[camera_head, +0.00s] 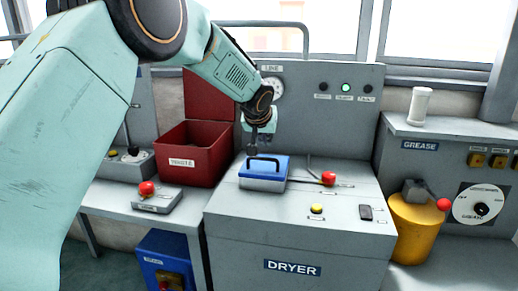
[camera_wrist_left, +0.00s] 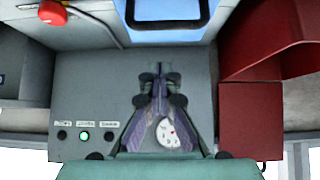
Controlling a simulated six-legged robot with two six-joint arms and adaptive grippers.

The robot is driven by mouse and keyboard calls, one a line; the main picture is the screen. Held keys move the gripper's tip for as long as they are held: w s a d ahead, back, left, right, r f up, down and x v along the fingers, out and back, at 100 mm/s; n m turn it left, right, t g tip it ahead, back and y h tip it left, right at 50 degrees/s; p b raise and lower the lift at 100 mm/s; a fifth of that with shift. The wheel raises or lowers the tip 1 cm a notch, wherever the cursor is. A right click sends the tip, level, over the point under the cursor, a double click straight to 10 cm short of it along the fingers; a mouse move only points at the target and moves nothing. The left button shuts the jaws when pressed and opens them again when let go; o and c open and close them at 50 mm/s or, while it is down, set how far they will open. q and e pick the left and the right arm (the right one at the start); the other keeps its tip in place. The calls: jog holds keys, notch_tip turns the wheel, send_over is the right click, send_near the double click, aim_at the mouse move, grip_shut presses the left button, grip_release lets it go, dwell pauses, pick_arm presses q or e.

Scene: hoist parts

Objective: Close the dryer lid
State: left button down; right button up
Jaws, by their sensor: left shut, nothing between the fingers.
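The dryer (camera_head: 298,240) is a grey cabinet with a "DRYER" label on its front. The blue dryer lid (camera_head: 272,164) with a dark bar handle lies about level on a low box on the dryer top. I cannot tell whether it is fully seated. Its blue edge and handle also show at the top of the left wrist view (camera_wrist_left: 167,33). My left gripper (camera_head: 250,150) points down just behind the lid, beside its back left side. Its fingers (camera_wrist_left: 158,72) are together and empty, apart from the handle in the wrist view. My right gripper is not in view.
A red lever knob (camera_head: 328,179) stands right of the lid, with a yellow button (camera_head: 316,208) in front. An open red waste bin (camera_head: 190,153) stands left. The gauge panel (camera_head: 325,110) rises behind. A yellow grease pot (camera_head: 415,230) is at right.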

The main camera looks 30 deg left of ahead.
pick_arm(q)
jog(key=s+d+f+b, duration=0.1)
jog(key=s+d+b, duration=0.1)
jog(key=s+b, duration=0.3)
jog(key=shift+s+d+f, duration=0.2)
jog(key=shift+s+f, duration=0.05)
jog(key=shift+s, duration=2.05)
jog(key=c, duration=2.1)
grip_release()
